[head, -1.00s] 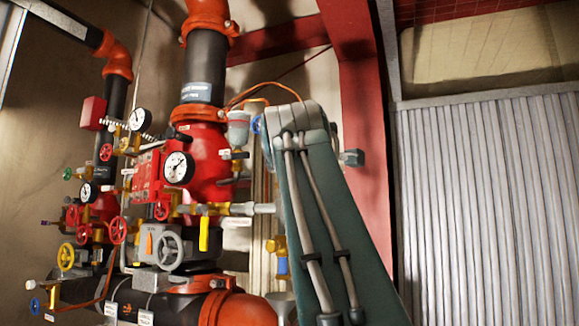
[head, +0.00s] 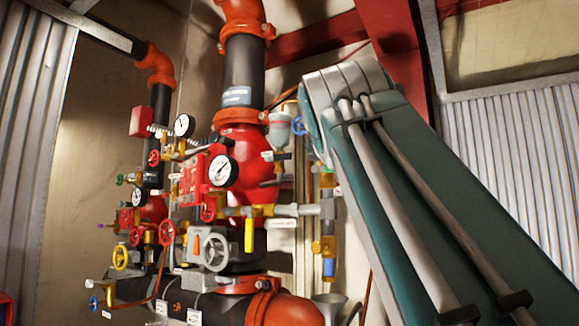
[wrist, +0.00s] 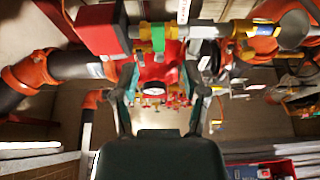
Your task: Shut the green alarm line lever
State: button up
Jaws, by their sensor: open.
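A green lever (wrist: 158,38) shows in the wrist view on a yellow valve body (wrist: 150,30), in line with a grey pipe. It lies just beyond my gripper (wrist: 161,72), near the middle of the picture. I cannot tell whether the fingers touch the lever. I cannot pick out the green lever there; a small green handwheel (head: 121,179) shows at the left riser.
A red box (wrist: 101,28) sits left of the lever in the wrist view. The head view shows a red riser valve (head: 243,150), gauges (head: 223,170), a yellow lever (head: 249,235) and several handwheels crowded together. A corrugated wall (head: 510,170) stands at the right.

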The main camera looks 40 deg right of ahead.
jog(key=v, duration=0.3)
jog(key=shift+s+a, duration=0.15)
jog(key=shift+s, duration=0.1)
jog(key=shift+w+f, duration=0.1)
